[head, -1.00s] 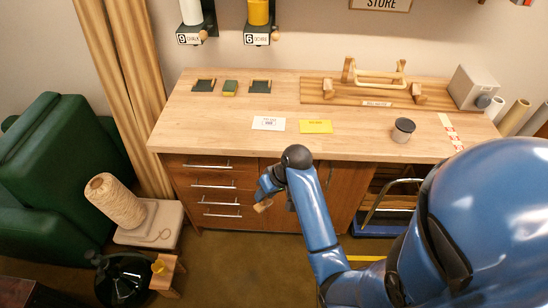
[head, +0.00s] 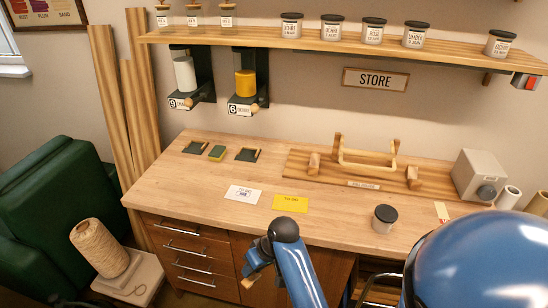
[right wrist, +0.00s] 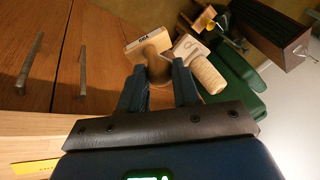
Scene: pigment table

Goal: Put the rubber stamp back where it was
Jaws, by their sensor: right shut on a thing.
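My right gripper (head: 250,272) is in front of the counter's drawers, below the worktop edge. In the right wrist view, the right gripper (right wrist: 160,82) is shut on the rubber stamp (right wrist: 143,43), a pale wooden block with a dark-lettered label and a brown handle between the fingers. In the head view only a small pale part of the stamp shows. A white card with print (head: 243,193) and a yellow card (head: 290,203) lie on the worktop (head: 330,225). Two dark pads, left (head: 195,147) and right (head: 247,155), lie at the back left. My left gripper is out of view.
A wooden rack (head: 365,160), a grey box (head: 478,175) and a lidded jar (head: 384,218) stand to the right. A twine cone (head: 98,247) stands low at the left. The worktop's left front is clear.

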